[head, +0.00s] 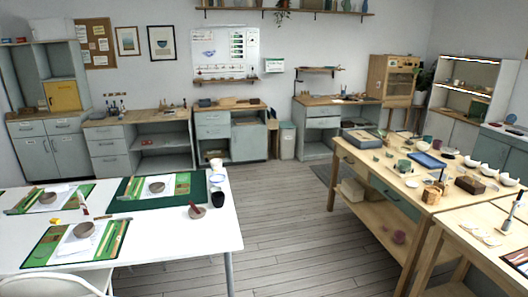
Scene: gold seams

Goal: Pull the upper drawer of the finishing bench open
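Neither of my grippers is in the head view. No bench is labelled, so I cannot tell for certain which is the finishing bench. Along the back wall, a pale green bench with a wooden top (228,107) has a stack of drawers with an upper drawer (212,118). To its right, another bench (318,147) also has an upper drawer (323,111). To its left, a bench (104,162) has a stack of pale drawers (104,133). A wooden bench (343,155) at the right has a green drawer front (394,196) under its top. All these drawers look shut.
A white table (175,241) with green mats and bowls fills the left foreground. The right wooden bench carries cups, bowls and trays. A wooden floor aisle (284,220) between them is clear towards the back. A bin (287,141) stands between two back benches.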

